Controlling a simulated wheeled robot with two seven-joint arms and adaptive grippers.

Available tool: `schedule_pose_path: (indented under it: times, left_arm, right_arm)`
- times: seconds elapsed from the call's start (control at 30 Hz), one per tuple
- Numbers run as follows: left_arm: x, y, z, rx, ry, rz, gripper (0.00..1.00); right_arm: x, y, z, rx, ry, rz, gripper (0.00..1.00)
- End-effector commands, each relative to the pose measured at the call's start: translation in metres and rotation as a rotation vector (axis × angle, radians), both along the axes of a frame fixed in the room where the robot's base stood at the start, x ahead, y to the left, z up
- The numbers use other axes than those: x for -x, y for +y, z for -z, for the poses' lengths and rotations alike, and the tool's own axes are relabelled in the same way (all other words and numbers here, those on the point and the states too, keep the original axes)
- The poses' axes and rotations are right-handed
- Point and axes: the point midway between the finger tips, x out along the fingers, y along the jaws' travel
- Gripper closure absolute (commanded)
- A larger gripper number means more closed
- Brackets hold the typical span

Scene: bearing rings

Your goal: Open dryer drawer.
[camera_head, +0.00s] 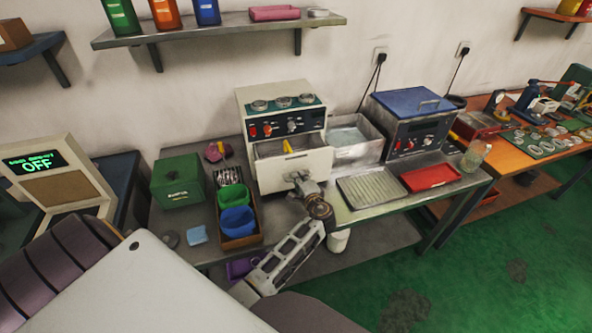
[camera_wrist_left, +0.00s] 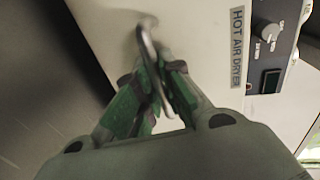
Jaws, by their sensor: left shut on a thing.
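The dryer (camera_head: 247,104) is a cream box at the back of the bench, with a green-edged control panel. Its drawer (camera_head: 272,177) stands partly out, with a dark opening showing above its pale front. In the left wrist view, a bent metal handle (camera_wrist_left: 147,33) sticks out from a pale surface beside a "HOT AIR DRYER" label (camera_wrist_left: 237,47). My left gripper (camera_wrist_left: 158,78) has its green fingers closed around this handle. In the head view the left gripper (camera_head: 300,181) is at the drawer front and covers the handle. My right gripper is not in view.
Several rings lie on the dryer's top. Right are a ribbed metal tray (camera_head: 372,188), a red tray (camera_head: 430,177) and a blue-lidded machine (camera_head: 412,112). A shelf (camera_head: 220,31) hangs above.

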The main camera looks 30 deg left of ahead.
Motion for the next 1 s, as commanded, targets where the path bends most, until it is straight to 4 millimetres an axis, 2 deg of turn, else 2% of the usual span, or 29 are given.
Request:
schedule_pose_path:
  times: [0.2,0.43,0.6,0.97,1.0]
  left_arm:
    - [0.034,-0.039,0.0,0.0,0.003,0.0,1.0]
    - [0.057,-0.067,0.0,0.0,0.002,-0.001,1.0]
    - [0.065,-0.075,0.0,-0.001,0.001,-0.001,1.0]
    - [0.066,-0.076,0.0,0.0,0.0,-0.001,1.0]
    - [0.066,-0.076,0.0,-0.001,0.001,-0.001,0.87]
  right_arm:
    - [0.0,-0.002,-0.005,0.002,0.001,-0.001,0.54]
    - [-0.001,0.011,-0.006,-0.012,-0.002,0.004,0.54]
    - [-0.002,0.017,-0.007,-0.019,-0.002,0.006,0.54]
    - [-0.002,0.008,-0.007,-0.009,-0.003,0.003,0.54]
    - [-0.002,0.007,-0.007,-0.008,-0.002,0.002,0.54]
